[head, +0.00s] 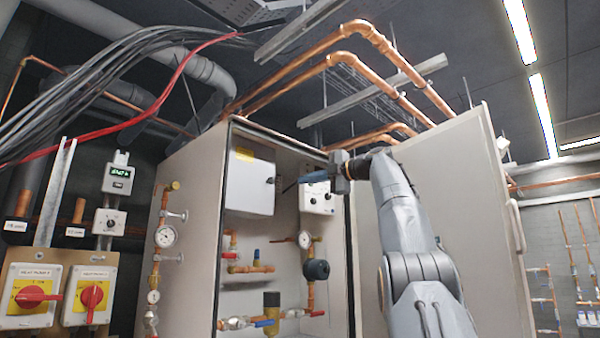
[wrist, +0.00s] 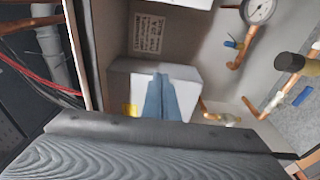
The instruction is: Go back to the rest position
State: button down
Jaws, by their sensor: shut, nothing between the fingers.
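My gripper (head: 312,179) is at the end of my raised grey arm, in front of the open cabinet (head: 183,225) in the head view. Its blue fingers point left toward the white box (head: 250,186) inside the cabinet. In the wrist view the blue fingers (wrist: 160,98) lie together with nothing between them. The white box (wrist: 185,84) shows behind them there. I cannot tell whether the fingertips touch it.
The cabinet door (head: 450,200) stands open on the right, close behind my arm. A smaller control box (head: 318,198), gauges, valves and copper pipes fill the cabinet. Two red rotary switches (head: 90,296) are at the lower left. Cables and pipes run overhead.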

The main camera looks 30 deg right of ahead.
jog(key=shift+d+p, duration=1.9)
jog(key=shift+d, duration=0.45)
